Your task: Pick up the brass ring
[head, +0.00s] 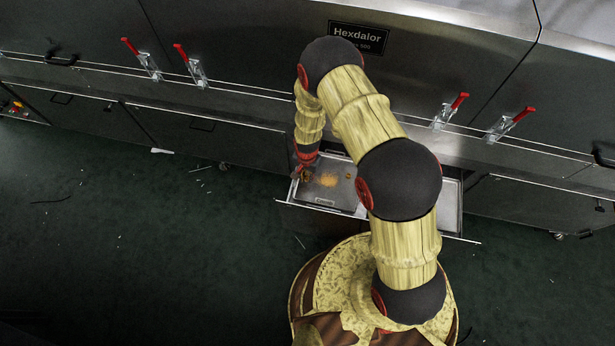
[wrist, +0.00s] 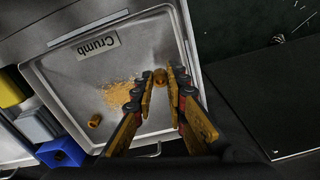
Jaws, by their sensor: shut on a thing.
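My gripper (wrist: 167,78) is low over the left part of an open crumb tray (wrist: 60,88). Its fingertips are shut on a small brass-coloured piece, the brass ring (wrist: 160,77), partly hidden between them. In the head view my gripper (head: 303,173) is small and dark, and the piece in it is hard to make out. A second small brass-coloured piece (wrist: 94,121), short and round, lies on the tray floor apart from my gripper. It also shows in the head view (head: 348,176). I cannot tell whether the held ring touches the tray.
Orange crumbs (wrist: 121,94) are spread over the tray floor. Beside the tray are a yellow block (wrist: 11,88) and a blue block (wrist: 61,153). The steel dryer front (head: 240,50) rises behind the open drawer.

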